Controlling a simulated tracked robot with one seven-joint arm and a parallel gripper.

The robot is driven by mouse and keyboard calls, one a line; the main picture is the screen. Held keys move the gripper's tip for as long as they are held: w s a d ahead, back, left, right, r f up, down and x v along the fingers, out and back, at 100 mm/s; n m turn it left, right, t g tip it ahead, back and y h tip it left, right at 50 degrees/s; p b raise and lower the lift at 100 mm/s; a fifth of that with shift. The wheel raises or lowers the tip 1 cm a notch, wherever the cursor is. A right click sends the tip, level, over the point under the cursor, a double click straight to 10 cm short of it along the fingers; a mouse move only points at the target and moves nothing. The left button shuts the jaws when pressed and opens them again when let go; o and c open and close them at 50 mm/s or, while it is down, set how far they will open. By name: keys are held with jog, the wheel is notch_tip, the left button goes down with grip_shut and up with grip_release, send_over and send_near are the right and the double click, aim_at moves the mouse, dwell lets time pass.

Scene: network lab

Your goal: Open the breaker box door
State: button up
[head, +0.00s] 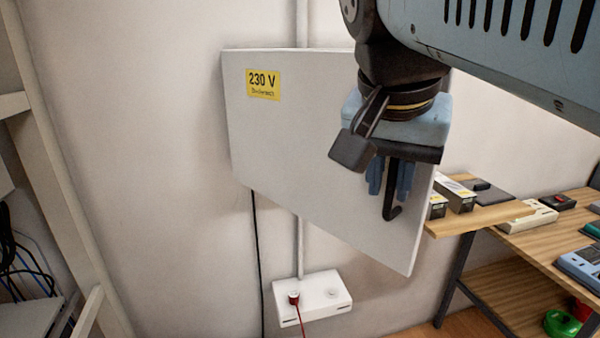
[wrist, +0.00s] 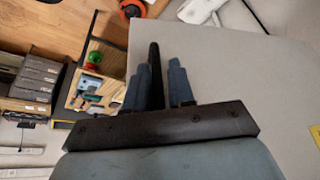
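The breaker box door (head: 295,150) is a large pale grey panel with a yellow 230 V label (head: 263,85), on the wall in the head view. Its grey face (wrist: 240,75) fills the right of the wrist view. A black handle with a hooked end (head: 392,211) is on the door's right part; it also shows as a dark bar in the wrist view (wrist: 154,65). My gripper (head: 390,190) points down at the door, its blue fingers on either side of the handle, with hardly any gap. The handle's upper part is hidden by my gripper.
A wooden bench (head: 540,240) with boxes and devices stands right of the door. A white socket box (head: 312,297) with a red plug is on the wall below. A pale rack frame (head: 50,150) stands at the left. Wall left of the door is bare.

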jog(key=shift+o, duration=1.1)
jog(key=shift+f, duration=0.1)
jog(key=shift+s, duration=0.1)
jog(key=v, duration=1.3)
jog(key=shift+r, duration=0.35)
